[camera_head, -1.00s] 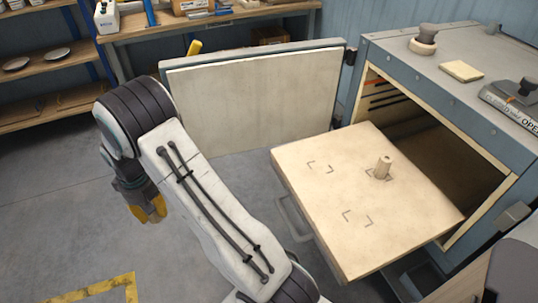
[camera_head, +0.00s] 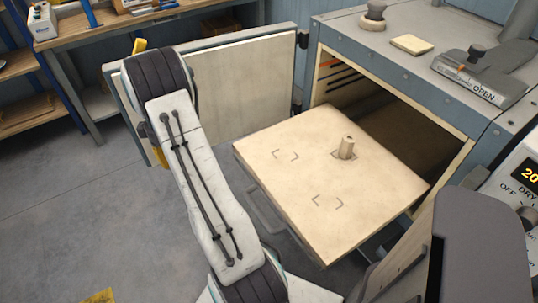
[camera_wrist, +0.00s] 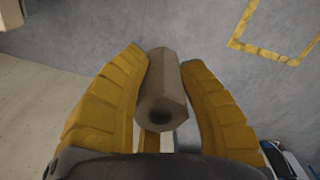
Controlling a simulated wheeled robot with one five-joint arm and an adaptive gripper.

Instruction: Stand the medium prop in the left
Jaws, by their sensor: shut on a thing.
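In the wrist view my gripper (camera_wrist: 166,105) has its yellow fingers on both sides of a grey-brown faceted prop (camera_wrist: 162,82) with a round hole in its near end. It is held over the floor; I cannot judge its size class. In the head view only a bit of yellow finger (camera_head: 160,156) shows behind my arm, left of the shelf, and the held prop is hidden. The cream pulled-out shelf (camera_head: 285,195) bears corner marks at its back left (camera_head: 285,155) and front (camera_head: 327,201). Another short prop (camera_head: 346,147) stands upright on a third mark towards the right.
The dryer (camera_head: 450,110) stands open behind the shelf, its door (camera_head: 235,90) swung out to the left behind my arm. A loose knob (camera_head: 374,15) and a cream pad (camera_head: 411,44) lie on its top. A workbench (camera_head: 150,18) is at the back left.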

